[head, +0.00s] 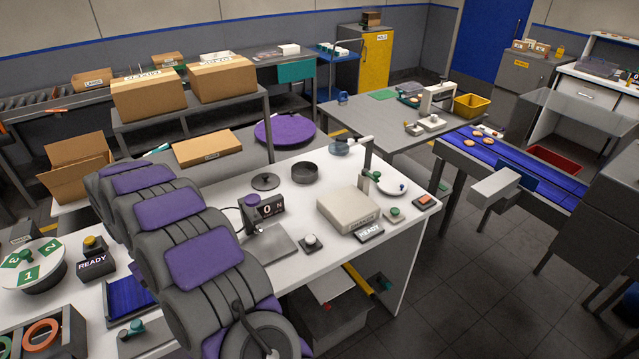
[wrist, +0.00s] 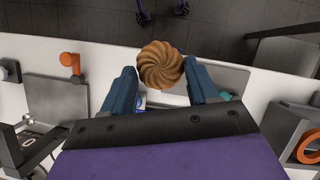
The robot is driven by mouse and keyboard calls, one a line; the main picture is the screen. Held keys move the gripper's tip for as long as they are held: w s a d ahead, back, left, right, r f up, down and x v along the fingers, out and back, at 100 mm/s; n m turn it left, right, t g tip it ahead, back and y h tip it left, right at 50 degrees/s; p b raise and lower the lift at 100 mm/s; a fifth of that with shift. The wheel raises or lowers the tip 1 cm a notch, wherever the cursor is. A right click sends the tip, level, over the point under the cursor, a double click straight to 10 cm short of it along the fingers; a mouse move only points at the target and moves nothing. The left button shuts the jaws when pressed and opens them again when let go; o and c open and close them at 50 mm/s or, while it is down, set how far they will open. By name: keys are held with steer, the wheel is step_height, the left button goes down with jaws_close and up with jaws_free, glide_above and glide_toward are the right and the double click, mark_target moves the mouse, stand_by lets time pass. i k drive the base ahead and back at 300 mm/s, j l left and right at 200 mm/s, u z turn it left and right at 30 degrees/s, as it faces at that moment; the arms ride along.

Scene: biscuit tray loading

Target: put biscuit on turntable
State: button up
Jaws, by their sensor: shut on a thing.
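A round brown biscuit (wrist: 161,62) with a swirled ridged top shows in the wrist view, held between the tips of the two dark blue fingers. My gripper (wrist: 161,80) is shut on it, with a finger at its left and right sides. In the head view the gripper and the held biscuit are hidden by my own arm. A round white turntable (head: 53,266) with green patches numbered 1, 2 and 3 stands at the left end of the white table. I see no biscuit on the visible part of its top.
More biscuits (head: 470,142) lie on the blue conveyor.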

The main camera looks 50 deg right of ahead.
mark_target(391, 182)
steer(key=k+z, duration=0.1)
steer(key=z, duration=0.4)
steer(key=k+l+z, duration=0.1)
steer(key=z, duration=0.4)
